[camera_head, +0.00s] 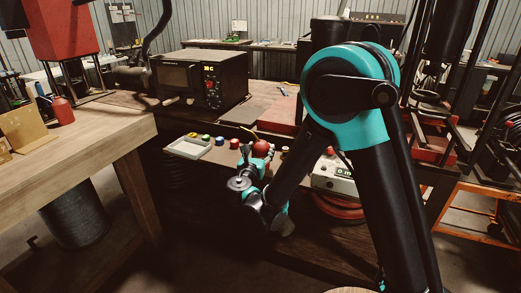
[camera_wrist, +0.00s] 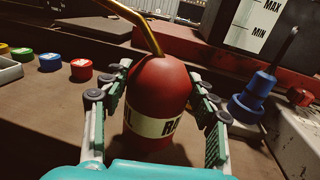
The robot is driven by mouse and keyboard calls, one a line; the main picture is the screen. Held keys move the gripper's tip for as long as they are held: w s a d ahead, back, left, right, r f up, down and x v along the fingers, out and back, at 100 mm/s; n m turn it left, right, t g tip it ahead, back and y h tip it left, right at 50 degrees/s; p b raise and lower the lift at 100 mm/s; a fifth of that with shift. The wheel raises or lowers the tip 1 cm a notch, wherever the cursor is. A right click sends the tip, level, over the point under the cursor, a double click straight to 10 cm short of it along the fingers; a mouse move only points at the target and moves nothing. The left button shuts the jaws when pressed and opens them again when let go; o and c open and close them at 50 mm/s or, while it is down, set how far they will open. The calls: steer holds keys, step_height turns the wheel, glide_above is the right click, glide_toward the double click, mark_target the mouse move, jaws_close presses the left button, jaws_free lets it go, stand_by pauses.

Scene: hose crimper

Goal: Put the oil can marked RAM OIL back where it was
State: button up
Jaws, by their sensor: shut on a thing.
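The oil can is a red bottle (camera_wrist: 158,85) with a brass spout and a pale label band on which "RA" shows. In the wrist view it stands upright between the two fingers of my gripper (camera_wrist: 162,115), which is shut on it. In the head view the can's red top (camera_head: 263,144) shows at my gripper (camera_head: 256,158), over the front part of the bench. The can's base is partly hidden, and I cannot tell whether it touches the bench top. A second red can (camera_head: 62,111) stands on the left wooden table; its marking is not readable.
Coloured caps, among them a red one (camera_wrist: 81,69), lie left of my gripper beside a pale tray (camera_head: 188,146). A blue tool (camera_wrist: 253,97) and a pale box with a display (camera_head: 334,175) stand close on the right. A dark oven-like unit (camera_head: 200,80) is behind.

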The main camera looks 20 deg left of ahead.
steer(key=o, duration=1.6)
steer(key=shift+f, duration=0.1)
steer(key=shift+s, duration=0.15)
steer(key=s, duration=0.7)
steer(key=s+d, duration=0.1)
steer(key=s, duration=0.3)
steer(key=shift+s, duration=0.35)
